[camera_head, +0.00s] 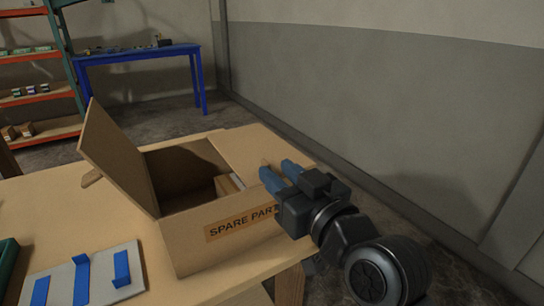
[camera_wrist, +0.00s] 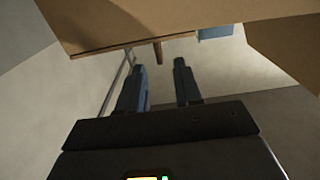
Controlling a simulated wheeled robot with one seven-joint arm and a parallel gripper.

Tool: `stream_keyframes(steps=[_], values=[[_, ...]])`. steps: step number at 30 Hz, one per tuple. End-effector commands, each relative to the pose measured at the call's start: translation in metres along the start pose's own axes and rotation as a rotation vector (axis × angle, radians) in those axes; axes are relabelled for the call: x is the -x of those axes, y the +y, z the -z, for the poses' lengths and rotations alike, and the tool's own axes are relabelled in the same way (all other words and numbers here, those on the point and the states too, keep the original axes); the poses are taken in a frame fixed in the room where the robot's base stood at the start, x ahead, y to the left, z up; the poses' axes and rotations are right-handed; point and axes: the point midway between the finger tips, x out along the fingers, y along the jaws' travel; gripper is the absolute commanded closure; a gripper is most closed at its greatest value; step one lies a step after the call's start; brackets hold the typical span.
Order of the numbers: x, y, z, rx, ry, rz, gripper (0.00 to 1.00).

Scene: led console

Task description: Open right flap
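The cardboard box (camera_head: 190,245) with a "SPARE PAR…" label stands on the wooden table. Its left flap (camera_head: 115,155) is raised and leans outward to the left. The right flap (camera_head: 235,147) lies flat over the right part of the box. A small tab (camera_head: 265,162) sits on it, partly hidden by my gripper. My gripper (camera_head: 279,172) is over the right flap, its blue fingers close to the tab. In the wrist view my gripper (camera_wrist: 161,77) is open and empty. The tab (camera_wrist: 157,52) stands just beyond and between the fingertips, apparently not gripped.
The left part of the box is open and dark inside. A grey board (camera_head: 100,277) with blue strips lies on the table (camera_head: 35,205) at front left, beside a green object (camera_head: 8,268). A blue workbench (camera_head: 140,55) and a shelf (camera_head: 40,92) stand behind. A wall is to the right.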

Motion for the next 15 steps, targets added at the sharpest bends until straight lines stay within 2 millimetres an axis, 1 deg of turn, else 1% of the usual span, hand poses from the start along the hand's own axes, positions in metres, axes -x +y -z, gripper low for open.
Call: stream_keyframes(steps=[9, 12, 15], values=[[-0.048, 0.0, 0.001, 0.0, 0.0, 0.0, 0.66], [-0.059, 0.0, 0.001, 0.0, 0.001, 0.0, 0.66], [-0.066, 0.0, 0.0, 0.0, 0.0, 0.0, 0.66]])
